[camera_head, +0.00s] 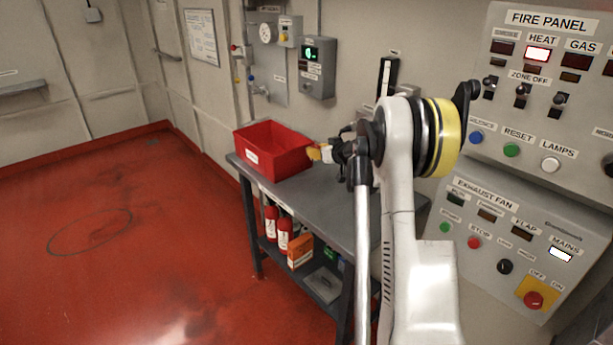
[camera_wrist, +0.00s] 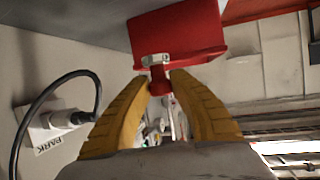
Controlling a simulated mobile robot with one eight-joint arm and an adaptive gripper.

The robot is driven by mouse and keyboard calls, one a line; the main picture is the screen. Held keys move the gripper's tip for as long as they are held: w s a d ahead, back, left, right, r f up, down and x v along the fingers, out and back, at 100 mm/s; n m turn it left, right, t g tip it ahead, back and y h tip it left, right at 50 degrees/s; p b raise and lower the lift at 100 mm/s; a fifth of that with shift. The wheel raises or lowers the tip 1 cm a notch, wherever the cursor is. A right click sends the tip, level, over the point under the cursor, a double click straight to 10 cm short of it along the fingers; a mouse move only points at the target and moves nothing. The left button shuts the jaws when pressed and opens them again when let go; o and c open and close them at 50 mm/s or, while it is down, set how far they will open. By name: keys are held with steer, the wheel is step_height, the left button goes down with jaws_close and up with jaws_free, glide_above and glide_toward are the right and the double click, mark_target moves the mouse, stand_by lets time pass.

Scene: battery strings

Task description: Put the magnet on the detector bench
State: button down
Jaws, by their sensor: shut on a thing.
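My gripper (camera_head: 318,152) is at the right side of the red bin, above the grey bench (camera_head: 325,200). In the wrist view, the yellow fingers of my gripper (camera_wrist: 160,85) are closed on a small red piece with a grey metal end, which looks like the magnet (camera_wrist: 158,78). The magnet is between the fingertips, and the red bin (camera_wrist: 180,35) appears behind it. I cannot tell whether the magnet touches the bin. The red bin, with a white label, also shows in the head view (camera_head: 282,160), standing on the bench.
The fire panel (camera_head: 545,90) and exhaust fan panel (camera_head: 500,235) stand at the right. Red extinguishers (camera_head: 284,234) and an orange box (camera_head: 300,251) are on the lower shelf. A plugged cable (camera_wrist: 85,115) hangs near a PARK label. Bench top right of the bin looks clear.

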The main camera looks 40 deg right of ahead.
glide_above(327, 181)
steer(key=f, duration=0.2)
steer(key=shift+m+h, duration=0.3)
steer(key=shift+h, duration=0.1)
step_height(327, 181, down, 5)
steer(key=shift+s+r+b, duration=0.15)
steer(key=shift+b, duration=0.95)
steer(key=shift+f+b, duration=0.85)
steer(key=shift+f, duration=1.55)
steer(key=shift+f, duration=0.1)
steer(key=c, duration=1.2)
jaws_free()
